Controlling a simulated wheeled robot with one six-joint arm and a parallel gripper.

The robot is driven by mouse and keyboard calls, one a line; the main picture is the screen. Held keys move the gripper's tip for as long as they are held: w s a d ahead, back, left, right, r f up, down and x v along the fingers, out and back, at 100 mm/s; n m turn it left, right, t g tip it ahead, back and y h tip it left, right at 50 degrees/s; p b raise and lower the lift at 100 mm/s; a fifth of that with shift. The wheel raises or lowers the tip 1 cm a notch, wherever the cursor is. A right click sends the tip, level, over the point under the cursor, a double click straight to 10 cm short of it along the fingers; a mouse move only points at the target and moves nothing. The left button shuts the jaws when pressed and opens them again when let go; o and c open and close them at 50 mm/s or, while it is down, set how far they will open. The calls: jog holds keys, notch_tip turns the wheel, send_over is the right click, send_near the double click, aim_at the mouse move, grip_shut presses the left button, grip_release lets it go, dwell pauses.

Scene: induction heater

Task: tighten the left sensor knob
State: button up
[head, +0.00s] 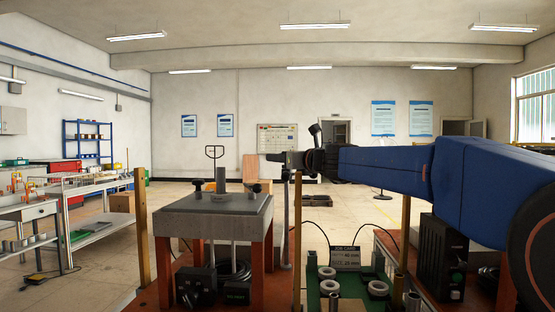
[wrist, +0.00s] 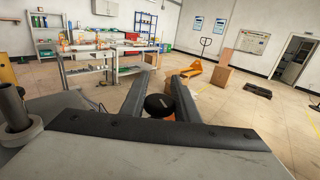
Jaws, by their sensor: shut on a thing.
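The heater's grey top plate (head: 180,222) carries a thick grey column (head: 221,178). A left black knob (head: 197,186) and a right black knob (head: 237,187) stand on either side of it. My gripper (head: 272,157) is level, pointing left, above and right of both knobs in the head view. In the wrist view a round black knob top (wrist: 159,105) shows between my two fingers (wrist: 160,98), which are shut on it. I cannot tell which knob this is. Its stem is hidden.
A grey rod (head: 287,225) stands beside the heater, below my gripper in the picture. Wooden posts (head: 142,226) flank the heater. Workbenches (head: 95,222) stand at the left.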

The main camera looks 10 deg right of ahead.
jog(key=shift+w+d+m+t+h, duration=0.15)
jog(key=shift+m+t+h, duration=0.15)
jog(key=shift+m+h, duration=0.4)
jog(key=shift+s+d+m+t+h, duration=0.15)
jog(key=shift+m+t+h, duration=0.2)
jog(key=shift+h, duration=0.65)
jog(key=shift+w+d, duration=0.1)
jog(key=shift+w, duration=0.05)
jog(key=shift+c, duration=0.2)
jog(key=o, duration=1)
notch_tip(320, 180, up, 10)
